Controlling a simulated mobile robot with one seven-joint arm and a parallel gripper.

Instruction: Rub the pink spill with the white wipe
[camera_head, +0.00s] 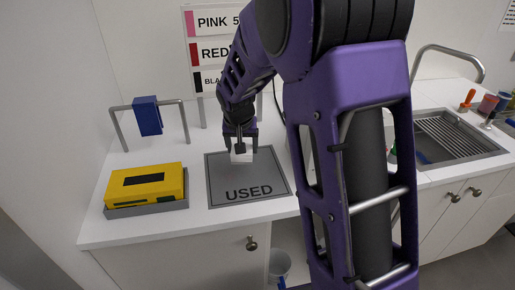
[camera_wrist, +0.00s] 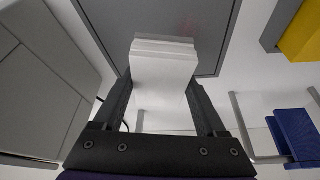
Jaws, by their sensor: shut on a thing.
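My gripper (camera_head: 240,146) is shut on the white wipe (camera_head: 241,156), a small folded white block. It is over the upper part of the grey mat (camera_head: 245,186) marked USED. In the wrist view the wipe (camera_wrist: 164,65) sits between the two black fingers (camera_wrist: 163,100), with the mat (camera_wrist: 105,25) behind it. I cannot tell whether the wipe touches the mat. No clear pink spill shows in the head view.
A yellow box (camera_head: 146,190) sits in a grey tray (camera_head: 148,209) left of the mat. A sink (camera_head: 460,135) and several jars are at the right. A bucket (camera_head: 280,264) stands below the counter.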

